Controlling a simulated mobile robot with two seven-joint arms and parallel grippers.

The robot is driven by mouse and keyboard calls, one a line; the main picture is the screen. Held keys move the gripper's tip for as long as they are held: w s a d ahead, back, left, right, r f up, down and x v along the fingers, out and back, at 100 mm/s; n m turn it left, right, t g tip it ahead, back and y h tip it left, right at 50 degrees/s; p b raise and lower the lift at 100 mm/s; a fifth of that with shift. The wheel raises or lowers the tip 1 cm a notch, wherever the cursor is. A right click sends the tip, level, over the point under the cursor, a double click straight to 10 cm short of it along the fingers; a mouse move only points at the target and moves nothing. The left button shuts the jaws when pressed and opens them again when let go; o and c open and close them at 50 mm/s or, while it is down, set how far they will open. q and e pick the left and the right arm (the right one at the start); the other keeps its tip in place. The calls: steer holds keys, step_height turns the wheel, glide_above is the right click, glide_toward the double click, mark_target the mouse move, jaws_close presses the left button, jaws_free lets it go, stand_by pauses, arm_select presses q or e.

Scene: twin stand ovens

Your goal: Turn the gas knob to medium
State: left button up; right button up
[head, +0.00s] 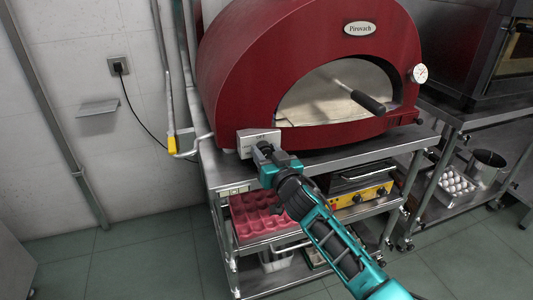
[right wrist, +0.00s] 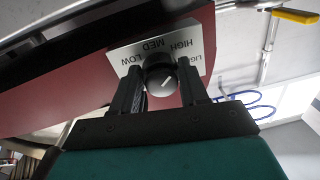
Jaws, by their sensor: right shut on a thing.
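The gas knob (right wrist: 160,78) is round and dark with a short white mark. It sits on a white label plate (right wrist: 150,46) that reads LOW, MED, HIGH and LIGHT, upside down in the right wrist view. The white mark slants to the upper right, toward the HIGH and LIGHT side. My right gripper (right wrist: 160,85) has one finger on each side of the knob and is shut on it. In the head view my right gripper (head: 263,152) reaches the white plate (head: 258,137) at the oven's lower left corner and hides the knob. My left gripper is not in view.
The red oven (head: 310,60) stands on a steel stand (head: 215,175) with lower shelves. A tool with a dark handle (head: 368,102) juts from its mouth. A yellow-handled valve (head: 172,145) is on the wall pipe to the left. A second, dark oven (head: 480,60) is at right.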

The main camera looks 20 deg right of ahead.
steer(key=shift+n, duration=0.5)
steer(key=n+p, duration=0.1)
steer(key=n, duration=0.2)
steer(key=shift+n+p, duration=0.3)
steer(key=n, duration=0.4)
steer(key=shift+n+g+h+p, duration=0.3)
steer(key=shift+n+p, duration=0.1)
steer(key=o, duration=1.1)
steer(key=shift+c, duration=0.2)
steer(key=shift+s, duration=0.1)
steer(key=s, duration=1.2)
steer(key=shift+s+d+r+p, duration=0.35)
steer(key=shift+d+p, duration=0.05)
steer(key=shift+d, duration=0.05)
